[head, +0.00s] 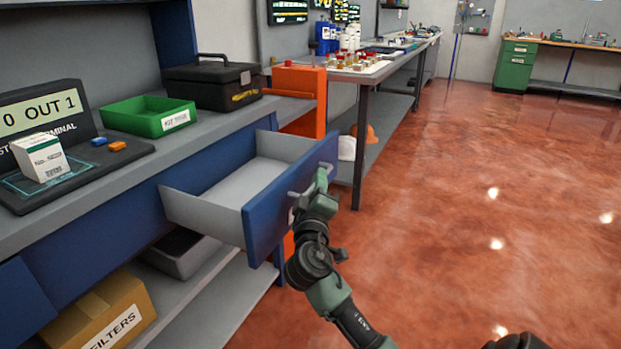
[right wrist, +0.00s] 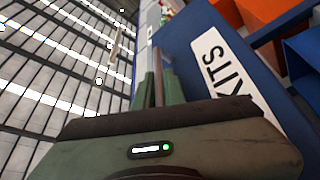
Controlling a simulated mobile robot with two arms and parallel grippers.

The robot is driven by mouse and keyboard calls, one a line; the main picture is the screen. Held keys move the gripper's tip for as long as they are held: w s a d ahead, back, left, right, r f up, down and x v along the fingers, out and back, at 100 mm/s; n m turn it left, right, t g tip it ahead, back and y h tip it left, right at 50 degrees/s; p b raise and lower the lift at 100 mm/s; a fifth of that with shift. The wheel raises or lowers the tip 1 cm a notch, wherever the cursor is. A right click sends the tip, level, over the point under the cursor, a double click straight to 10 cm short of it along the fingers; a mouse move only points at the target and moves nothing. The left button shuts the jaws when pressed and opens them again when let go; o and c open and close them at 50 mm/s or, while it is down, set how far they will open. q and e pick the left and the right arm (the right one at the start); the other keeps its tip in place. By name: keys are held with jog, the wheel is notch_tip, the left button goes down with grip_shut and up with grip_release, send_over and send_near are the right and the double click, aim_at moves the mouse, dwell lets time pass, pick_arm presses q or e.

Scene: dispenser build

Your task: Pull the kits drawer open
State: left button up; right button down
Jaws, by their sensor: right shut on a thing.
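The kits drawer (head: 262,217) has a blue front and a grey inside, and it stands pulled well out of the blue bench. Its inside looks empty. My right gripper (head: 322,178) is at the drawer front and shut on the drawer's bar handle (head: 300,192). In the right wrist view the drawer front (right wrist: 195,45) bears a white label reading KITS (right wrist: 228,65). The handle (right wrist: 158,70) runs between the green fingers (right wrist: 158,88) there. My left gripper is not clearly in view.
On the bench are a green kit tray (head: 150,116), a black toolbox (head: 213,85) and a white box (head: 41,157) on a terminal. A FILTERS carton (head: 100,312) sits on the lower shelf. The red floor (head: 470,190) to the right is clear.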

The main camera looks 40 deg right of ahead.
jog(key=shift+s+f, duration=0.15)
jog(key=shift+s, duration=0.05)
jog(key=c, duration=1.8)
grip_release()
jog(key=shift+o, duration=0.2)
jog(key=v, duration=0.7)
jog(key=shift+s+a, duration=0.25)
jog(key=shift+a, duration=0.05)
